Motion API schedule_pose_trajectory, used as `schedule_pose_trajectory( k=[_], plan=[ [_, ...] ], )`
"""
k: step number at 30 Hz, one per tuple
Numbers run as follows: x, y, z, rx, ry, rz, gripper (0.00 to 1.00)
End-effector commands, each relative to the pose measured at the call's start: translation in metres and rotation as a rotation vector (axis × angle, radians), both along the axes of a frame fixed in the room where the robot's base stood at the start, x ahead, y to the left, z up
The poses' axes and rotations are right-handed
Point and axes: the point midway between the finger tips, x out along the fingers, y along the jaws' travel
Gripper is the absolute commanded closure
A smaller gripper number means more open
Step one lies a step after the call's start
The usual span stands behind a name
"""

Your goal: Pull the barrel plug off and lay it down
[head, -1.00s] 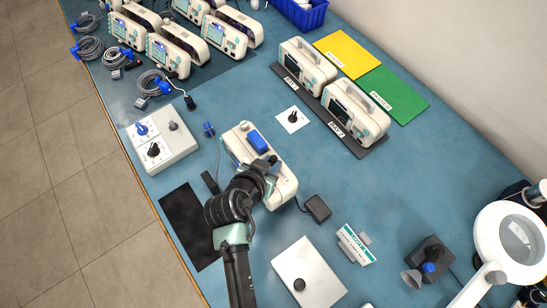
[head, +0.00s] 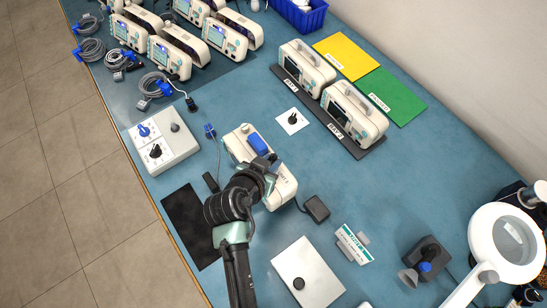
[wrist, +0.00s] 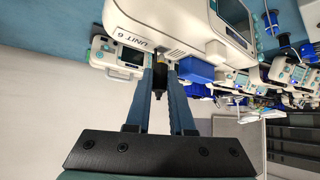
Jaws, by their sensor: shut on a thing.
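The cream monitor labelled UNIT 6 (wrist: 185,25) stands near the middle of the bench; it also shows in the head view (head: 286,194), partly behind my arm. My gripper (wrist: 167,72) is at its side, with both blue-grey fingers closed around the black barrel plug (wrist: 158,75). The plug's front end lies close against the monitor's casing; I cannot tell whether it is still seated. In the head view, my gripper (head: 268,168) hides the plug. A black power adapter (head: 316,208) with a cable towards the monitor lies on the bench to its right.
A dark mat (head: 188,225) lies left of my arm and a white plate with a black knob (head: 308,270) lies below the adapter. Two bay monitors (head: 355,113) stand behind. A magnifier lamp (head: 508,240) is at right. Clear blue bench lies right of UNIT 6.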

Motion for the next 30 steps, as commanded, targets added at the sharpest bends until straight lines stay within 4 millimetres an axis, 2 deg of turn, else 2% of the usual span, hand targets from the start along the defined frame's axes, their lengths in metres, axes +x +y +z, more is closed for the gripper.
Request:
schedule_pose_trajectory(
  k=[15,30],
  plan=[
    [0.000,0.000,0.029,0.000,-0.001,0.000,1.00],
    [0.000,0.000,0.029,0.000,-0.001,0.000,1.00]
  ],
)
